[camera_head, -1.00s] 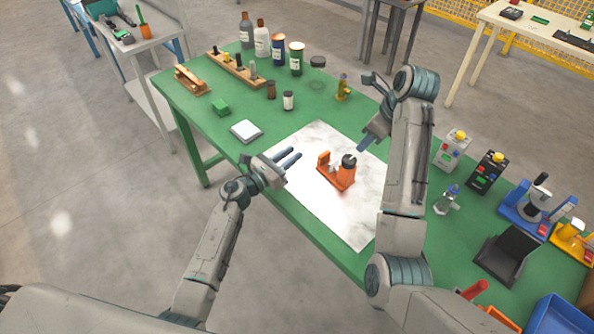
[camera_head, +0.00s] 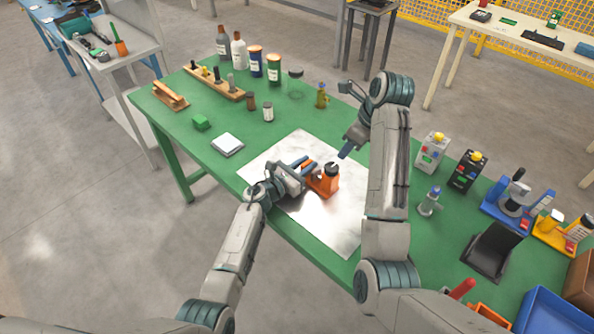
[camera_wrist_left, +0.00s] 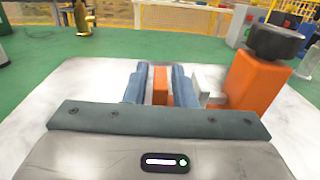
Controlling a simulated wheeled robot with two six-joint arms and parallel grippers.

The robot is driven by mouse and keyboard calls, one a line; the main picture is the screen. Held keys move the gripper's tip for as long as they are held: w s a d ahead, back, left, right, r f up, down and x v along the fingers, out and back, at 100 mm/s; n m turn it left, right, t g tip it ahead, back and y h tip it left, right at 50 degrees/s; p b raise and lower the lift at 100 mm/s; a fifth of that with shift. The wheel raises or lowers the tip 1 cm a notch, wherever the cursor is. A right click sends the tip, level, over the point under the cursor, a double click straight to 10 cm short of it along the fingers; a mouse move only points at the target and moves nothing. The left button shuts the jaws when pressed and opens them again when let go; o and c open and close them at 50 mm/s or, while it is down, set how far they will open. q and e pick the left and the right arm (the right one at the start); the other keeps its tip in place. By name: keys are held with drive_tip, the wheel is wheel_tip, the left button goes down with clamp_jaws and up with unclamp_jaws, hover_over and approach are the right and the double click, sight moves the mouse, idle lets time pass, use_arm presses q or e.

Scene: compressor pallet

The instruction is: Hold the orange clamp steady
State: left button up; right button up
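The orange clamp (camera_head: 328,181) stands on the white sheet (camera_head: 285,147), with a dark knob on its taller right block. In the left wrist view its orange body (camera_wrist_left: 257,82) is at the right, and a thin orange upright (camera_wrist_left: 160,86) shows between my fingers. My left gripper (camera_head: 304,164) is at the clamp's left end, its two blue fingers (camera_wrist_left: 161,84) either side of that upright. A narrow gap seems to show beside the left finger, so it looks open. My right gripper (camera_head: 344,153) hangs beyond the clamp, apart from it; its opening is unclear.
On the green table (camera_head: 180,124), a white-topped pad (camera_head: 228,144) and a green block (camera_head: 201,122) lie to the left. Bottles and jars (camera_head: 256,62) stand at the back. Control boxes (camera_head: 432,151) and a black holder (camera_head: 492,250) are to the right.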

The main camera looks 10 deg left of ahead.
use_arm(q)
drive_tip(key=shift+w+d, duration=0.15)
clamp_jaws()
use_arm(e)
drive_tip(key=o, duration=0.5)
drive_tip(key=shift+f, duration=0.25)
drive_tip(key=m+t+y, duration=0.5)
drive_tip(key=t+y, duration=0.3)
drive_tip(key=t, duration=0.4)
approach(336, 174)
drive_tip(key=shift+h, duration=0.3)
drive_tip(key=x, duration=1.2)
drive_tip(key=shift+a+r, duration=0.2)
